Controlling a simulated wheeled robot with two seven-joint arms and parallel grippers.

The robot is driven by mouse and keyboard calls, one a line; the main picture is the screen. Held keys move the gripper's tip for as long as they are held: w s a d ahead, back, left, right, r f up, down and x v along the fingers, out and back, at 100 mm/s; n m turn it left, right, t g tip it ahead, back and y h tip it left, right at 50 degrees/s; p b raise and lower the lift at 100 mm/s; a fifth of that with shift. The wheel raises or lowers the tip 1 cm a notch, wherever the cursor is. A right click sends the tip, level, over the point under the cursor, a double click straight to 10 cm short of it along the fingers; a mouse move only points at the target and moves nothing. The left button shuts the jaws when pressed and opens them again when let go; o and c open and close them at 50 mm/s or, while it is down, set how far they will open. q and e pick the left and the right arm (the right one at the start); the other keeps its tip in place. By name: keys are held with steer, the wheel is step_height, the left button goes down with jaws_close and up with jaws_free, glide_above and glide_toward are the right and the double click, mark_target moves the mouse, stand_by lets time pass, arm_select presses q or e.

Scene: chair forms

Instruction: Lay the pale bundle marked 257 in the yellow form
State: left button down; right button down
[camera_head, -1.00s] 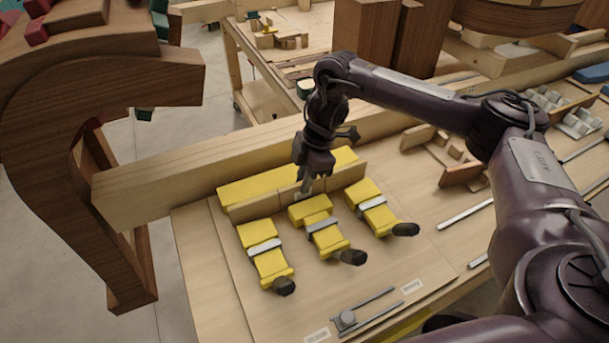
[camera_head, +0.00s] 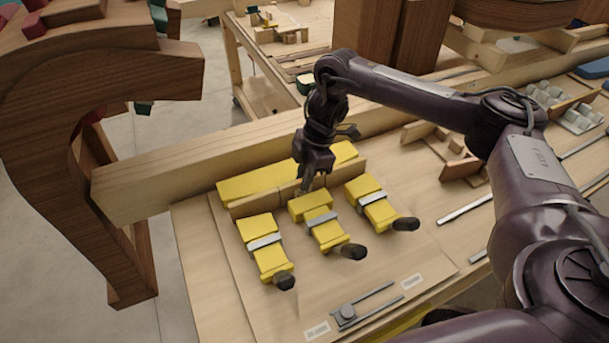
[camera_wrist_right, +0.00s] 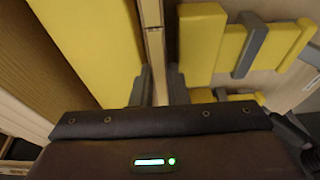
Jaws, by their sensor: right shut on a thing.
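The yellow form has a long yellow block (camera_head: 250,184) at the back of a pale board and several yellow clamp pieces (camera_head: 316,224) with grey bands and dark knobs in front. A thin pale bundle (camera_head: 250,207) stands on edge between the block and the clamps. In the right wrist view the bundle (camera_wrist_right: 154,40) runs between my fingers. My right gripper (camera_head: 306,187) points down over the form's middle and is shut on the bundle. The number 257 is not readable, and the bundle's lower edge is hidden. My left gripper is out of view.
A grey slide fixture (camera_head: 355,312) and small labels lie at the board's front. A long wooden beam (camera_head: 150,185) runs behind the form. A large dark curved wooden piece (camera_head: 60,125) stands at the left. Wooden blocks and metal bars lie to the right.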

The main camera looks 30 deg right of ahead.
steer(key=c, duration=1.3)
jaws_free()
steer(key=shift+f, duration=0.1)
steer(key=shift+c, duration=0.2)
steer(key=v, duration=0.7)
steer(key=shift+r+p, duration=0.4)
